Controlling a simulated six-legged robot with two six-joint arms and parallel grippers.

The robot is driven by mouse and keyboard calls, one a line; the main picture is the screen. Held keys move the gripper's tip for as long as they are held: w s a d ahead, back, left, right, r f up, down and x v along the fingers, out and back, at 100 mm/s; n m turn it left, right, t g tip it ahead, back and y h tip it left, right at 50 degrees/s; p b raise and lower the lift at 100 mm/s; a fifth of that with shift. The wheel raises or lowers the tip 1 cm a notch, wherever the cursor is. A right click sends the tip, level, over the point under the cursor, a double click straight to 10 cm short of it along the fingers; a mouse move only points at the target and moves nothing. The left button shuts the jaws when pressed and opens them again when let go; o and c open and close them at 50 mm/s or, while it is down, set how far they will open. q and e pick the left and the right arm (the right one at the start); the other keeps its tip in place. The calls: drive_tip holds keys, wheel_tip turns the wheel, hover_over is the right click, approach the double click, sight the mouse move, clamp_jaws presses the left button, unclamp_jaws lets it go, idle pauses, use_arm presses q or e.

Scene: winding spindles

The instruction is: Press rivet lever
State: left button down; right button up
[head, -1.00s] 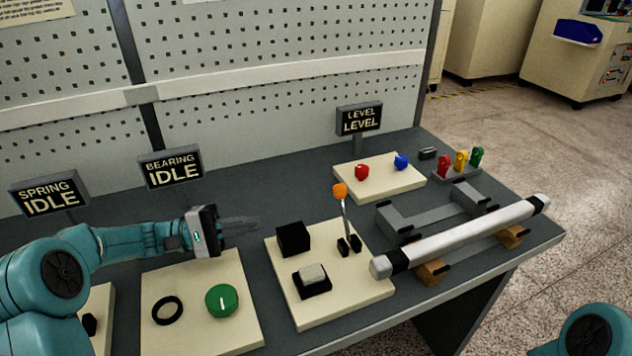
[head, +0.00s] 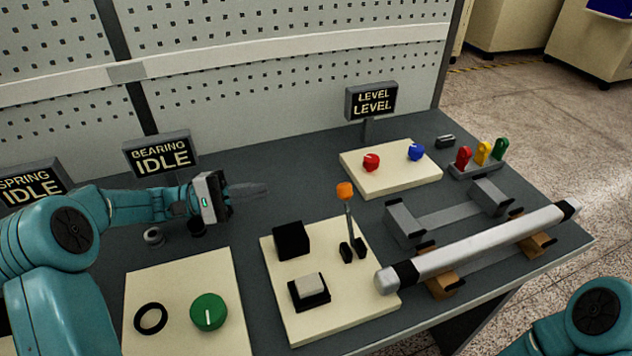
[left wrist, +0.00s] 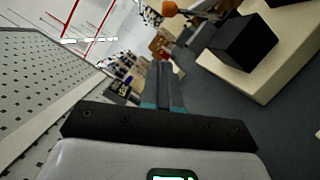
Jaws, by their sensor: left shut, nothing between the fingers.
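The lever with an orange knob (head: 345,191) stands upright on a cream panel (head: 330,324), between two small black blocks. A black cube (head: 291,240) and a pale button in a black frame (head: 309,287) share that panel. My left gripper (head: 262,188) is shut and empty, to the left of the lever and apart from it, above the bench behind the panel. In the left wrist view the gripper fingers (left wrist: 164,88) lie together, with the orange knob (left wrist: 169,9) and black cube (left wrist: 242,45) beyond to the upper right. My right gripper is out of view.
A silver roller (head: 480,246) lies on wooden supports at the right. A panel with a red knob (head: 371,162) and a blue knob (head: 416,152) is behind. A panel with a green dial (head: 209,312) is at front left. A perforated wall (head: 290,60) bounds the back.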

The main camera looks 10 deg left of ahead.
use_arm(q)
drive_tip(key=s+r+p+x, duration=0.1)
drive_tip(key=s+p+x, duration=0.1)
drive_tip(key=x, duration=1.1)
drive_tip(key=shift+s+d, duration=0.25)
drive_tip(key=shift+d, duration=0.05)
drive_tip(key=shift+s+r, duration=0.1)
drive_tip(key=s+d+r+m+y+b, duration=0.2)
drive_tip(key=s+d+m+b, duration=0.5)
drive_tip(key=b, duration=1.2)
drive_tip(key=shift+s+r+m+g+y, duration=0.35)
drive_tip(key=shift+s+m+y, duration=0.45)
drive_tip(key=shift+s+m, duration=1.3)
drive_tip(key=shift+w+m, duration=0.3)
